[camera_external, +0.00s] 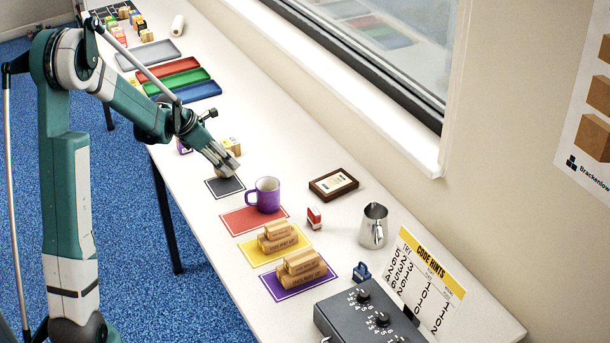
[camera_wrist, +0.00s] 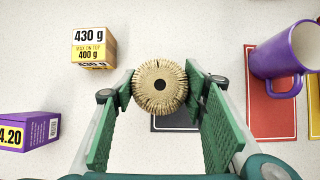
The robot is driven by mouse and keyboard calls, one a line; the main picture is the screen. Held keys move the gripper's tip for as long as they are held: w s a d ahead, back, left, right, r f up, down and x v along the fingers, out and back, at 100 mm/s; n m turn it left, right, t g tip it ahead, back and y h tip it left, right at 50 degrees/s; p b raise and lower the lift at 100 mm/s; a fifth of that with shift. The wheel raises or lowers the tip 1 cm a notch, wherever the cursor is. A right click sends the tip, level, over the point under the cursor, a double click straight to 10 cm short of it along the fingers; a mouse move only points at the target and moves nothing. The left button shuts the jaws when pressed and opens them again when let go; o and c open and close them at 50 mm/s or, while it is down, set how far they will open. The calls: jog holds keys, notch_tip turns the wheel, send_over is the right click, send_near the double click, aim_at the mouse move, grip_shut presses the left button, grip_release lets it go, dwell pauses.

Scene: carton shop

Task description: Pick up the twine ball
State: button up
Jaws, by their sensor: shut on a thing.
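The twine ball (camera_wrist: 160,84) is tan and round, with a dark hole in its centre and wound fibres around it. In the wrist view it sits between the green pads of my gripper (camera_wrist: 160,88), which touch it from both sides. In the external view my gripper (camera_external: 222,163) is low over the table, just above the dark grey mat (camera_external: 224,187). The twine ball (camera_external: 225,172) is partly hidden by the fingers there. I cannot tell whether it touches the mat.
A box marked 430 g (camera_wrist: 93,48) and a purple box (camera_wrist: 28,132) stand left of my gripper. A purple mug (camera_external: 264,195) stands on a red mat (camera_external: 243,221) to the right. Wooden blocks (camera_external: 277,238) lie farther along the table. Coloured trays (camera_external: 180,78) lie behind.

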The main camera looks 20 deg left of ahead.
notch_tip(320, 180, up, 8)
jog(key=shift+r+p, duration=0.2)
jog(key=shift+p, duration=0.65)
jog(key=shift+d, duration=0.1)
